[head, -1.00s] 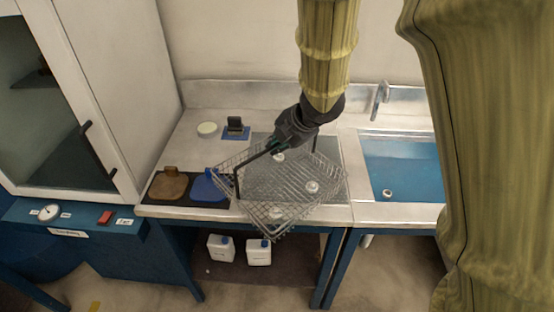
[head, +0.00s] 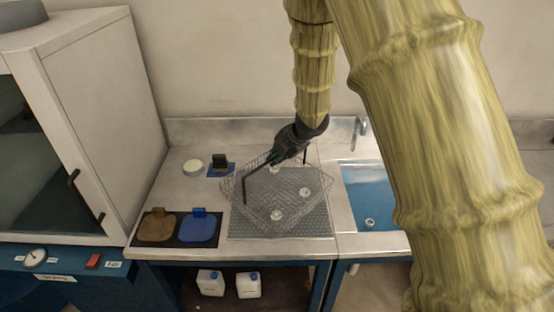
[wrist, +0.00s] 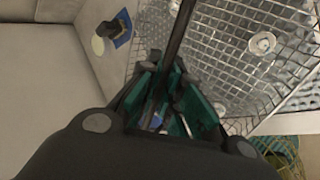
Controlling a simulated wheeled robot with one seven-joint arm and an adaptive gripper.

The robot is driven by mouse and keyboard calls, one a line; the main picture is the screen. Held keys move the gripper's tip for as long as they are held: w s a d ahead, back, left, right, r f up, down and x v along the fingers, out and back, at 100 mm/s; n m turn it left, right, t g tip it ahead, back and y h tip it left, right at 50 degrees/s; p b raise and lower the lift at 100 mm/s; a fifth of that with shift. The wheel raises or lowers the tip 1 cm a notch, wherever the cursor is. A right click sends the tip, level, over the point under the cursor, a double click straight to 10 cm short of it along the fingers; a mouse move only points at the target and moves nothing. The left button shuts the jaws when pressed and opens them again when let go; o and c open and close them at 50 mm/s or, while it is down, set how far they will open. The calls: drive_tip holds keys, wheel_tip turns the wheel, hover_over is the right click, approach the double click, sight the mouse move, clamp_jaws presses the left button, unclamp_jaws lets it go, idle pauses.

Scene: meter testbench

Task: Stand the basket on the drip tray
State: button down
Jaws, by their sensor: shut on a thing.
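The wire basket (head: 265,205) hangs from its dark handle in my gripper (head: 278,157). It holds several small round white pieces and looks tilted and turned relative to the drip tray (head: 310,229). The drip tray is a grey textured panel on the bench, partly hidden under the basket. The basket is over the tray; I cannot tell whether it touches it. In the wrist view my gripper (wrist: 165,95) is shut around the dark handle bar (wrist: 182,30), with the basket mesh (wrist: 225,45) beyond it.
Left of the tray lie a brown pad (head: 157,227) and a blue pad (head: 199,227). Behind them are a round white dish (head: 193,167) and a dark block (head: 220,161) on a blue mat. A blue sink (head: 373,197) is at right, a cabinet (head: 95,120) at left.

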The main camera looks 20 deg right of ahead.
drive_tip(key=shift+w+d+f+p, duration=0.1)
drive_tip(key=shift+w+f+p, duration=0.15)
drive_tip(key=shift+f, duration=0.35)
drive_tip(key=shift+w+d+f+p, duration=0.15)
drive_tip(key=shift+f+p, duration=0.15)
drive_tip(key=shift+f, duration=0.25)
drive_tip(key=shift+w+d+f+p, duration=0.15)
drive_tip(key=shift+f+p, duration=0.1)
drive_tip(key=shift+f, duration=0.35)
drive_tip(key=c, duration=1.6)
unclamp_jaws()
drive_tip(key=shift+s+r, duration=0.1)
drive_tip(key=b+v, duration=0.2)
drive_tip(key=v, duration=0.9)
drive_tip(key=shift+s+r, duration=0.2)
drive_tip(key=shift+r, duration=0.1)
drive_tip(key=shift+d, duration=0.1)
